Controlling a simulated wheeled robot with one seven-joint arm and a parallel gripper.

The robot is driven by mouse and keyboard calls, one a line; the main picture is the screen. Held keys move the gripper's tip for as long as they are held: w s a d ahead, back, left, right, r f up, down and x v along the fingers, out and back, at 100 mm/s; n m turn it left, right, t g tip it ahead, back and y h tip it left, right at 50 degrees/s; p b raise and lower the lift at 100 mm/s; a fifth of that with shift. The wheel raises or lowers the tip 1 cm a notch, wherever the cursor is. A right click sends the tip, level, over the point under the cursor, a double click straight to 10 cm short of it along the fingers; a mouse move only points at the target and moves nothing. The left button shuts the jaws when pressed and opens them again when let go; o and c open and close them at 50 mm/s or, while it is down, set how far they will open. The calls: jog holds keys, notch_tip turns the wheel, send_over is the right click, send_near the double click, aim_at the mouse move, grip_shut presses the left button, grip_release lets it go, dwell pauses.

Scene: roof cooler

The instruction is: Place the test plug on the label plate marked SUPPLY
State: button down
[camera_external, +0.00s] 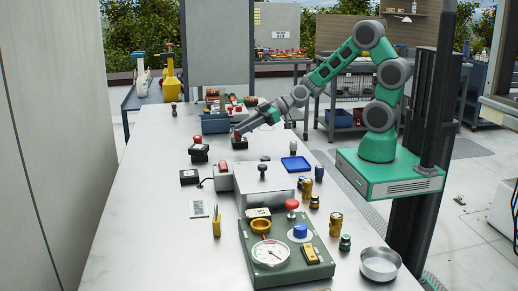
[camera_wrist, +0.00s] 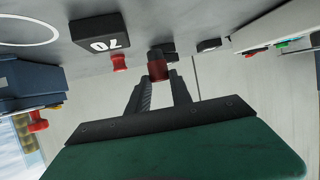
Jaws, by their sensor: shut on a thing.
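My gripper (camera_external: 243,131) is at the far part of the pale table, closed around a red-topped piece (camera_external: 237,135). In the wrist view my gripper (camera_wrist: 164,78) has its dark fingers on either side of this red piece (camera_wrist: 157,67). A small black block (camera_external: 240,143) lies directly under or behind it; I cannot tell whether they touch. I take the red piece to be the test plug, but no marking on it is readable. No plate reading SUPPLY is legible in either view.
A black block marked 70 (camera_wrist: 97,32) is beside the held piece. Another red-topped black block (camera_external: 199,153) stands left of my gripper. A blue bin (camera_external: 215,124) is behind. A grey box (camera_external: 262,188) and green gauge panel (camera_external: 290,270) fill the near table.

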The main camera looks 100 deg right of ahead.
jog(key=shift+w+d+f+b, duration=0.1)
jog(key=shift+f+b, duration=0.15)
jog(key=shift+f, duration=0.4)
jog(key=shift+w+a+f+b, duration=0.1)
jog(key=shift+w+f+b, duration=0.1)
jog(key=shift+f, duration=0.4)
jog(key=shift+w+d+f+b, duration=0.1)
jog(key=shift+f+b, duration=0.15)
jog(key=shift+f, duration=0.4)
jog(key=shift+f, duration=0.2)
jog(key=c, duration=1.1)
grip_release()
jog(key=shift+c, duration=0.2)
jog(key=shift+s, duration=0.1)
jog(key=shift+r, duration=0.1)
jog(key=shift+r, duration=0.15)
jog(key=v, duration=1.1)
jog(key=shift+s+d+b, duration=0.1)
jog(key=shift+s+b, duration=0.15)
jog(key=shift+b, duration=0.15)
jog(key=shift+c, duration=0.3)
jog(key=shift+s+r, duration=0.1)
jog(key=shift+s, duration=0.05)
jog(key=c, duration=0.3)
